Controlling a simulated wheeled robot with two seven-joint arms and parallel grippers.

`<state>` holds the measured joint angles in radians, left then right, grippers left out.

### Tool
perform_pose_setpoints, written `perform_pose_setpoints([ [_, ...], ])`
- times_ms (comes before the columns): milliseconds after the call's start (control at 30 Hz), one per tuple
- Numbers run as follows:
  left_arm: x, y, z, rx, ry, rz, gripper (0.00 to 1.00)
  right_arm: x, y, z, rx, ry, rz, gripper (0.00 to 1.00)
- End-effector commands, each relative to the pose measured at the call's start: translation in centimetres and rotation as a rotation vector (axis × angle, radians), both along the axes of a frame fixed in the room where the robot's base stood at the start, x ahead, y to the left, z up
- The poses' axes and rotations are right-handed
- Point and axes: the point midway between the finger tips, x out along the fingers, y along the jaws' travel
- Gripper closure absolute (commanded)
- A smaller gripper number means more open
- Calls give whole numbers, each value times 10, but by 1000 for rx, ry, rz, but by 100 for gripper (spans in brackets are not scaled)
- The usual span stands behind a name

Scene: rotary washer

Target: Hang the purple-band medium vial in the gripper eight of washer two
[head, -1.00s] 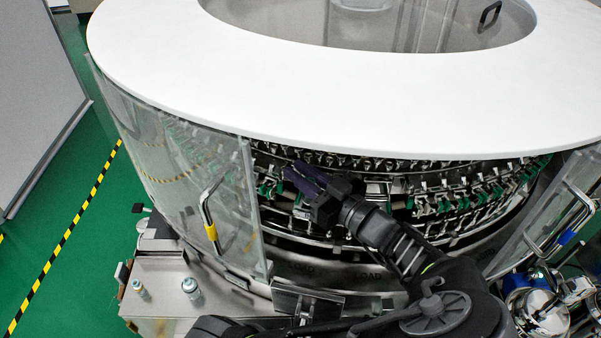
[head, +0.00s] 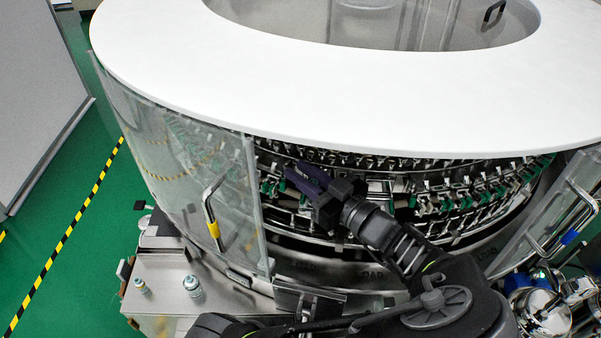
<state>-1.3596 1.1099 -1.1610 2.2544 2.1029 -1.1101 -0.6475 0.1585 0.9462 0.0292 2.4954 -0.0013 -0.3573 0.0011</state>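I cannot make out a purple-band vial. Gripper eight is not identifiable.
A clear curved door (head: 185,165) with a yellow-marked handle (head: 211,215) stands left of the opening. Another clear door with a blue-marked handle (head: 569,236) is at right. Steel fittings (head: 545,300) fill the lower right. Green floor (head: 62,185) lies at left.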

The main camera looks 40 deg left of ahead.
Motion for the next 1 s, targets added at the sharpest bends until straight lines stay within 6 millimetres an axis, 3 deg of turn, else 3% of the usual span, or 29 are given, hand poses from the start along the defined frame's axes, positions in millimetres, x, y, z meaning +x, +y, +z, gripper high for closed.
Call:
perform_pose_setpoints([
  [167, 0, -22, 4, -3, -4, -10, 74, 0, 0, -1, 0, 0, 0, 64],
  [600, -16, -106, 9, 8, -5, -4, 74, 0, 0, -1, 0, 0, 0, 64],
  [733, -19, -116, 8, 7, -4, -1, 74, 0, 0, 0, 0, 0, 0, 64],
  [1000, -20, -118, 7, 6, -3, 1, 74, 0, 0, -1, 0, 0, 0, 64],
])
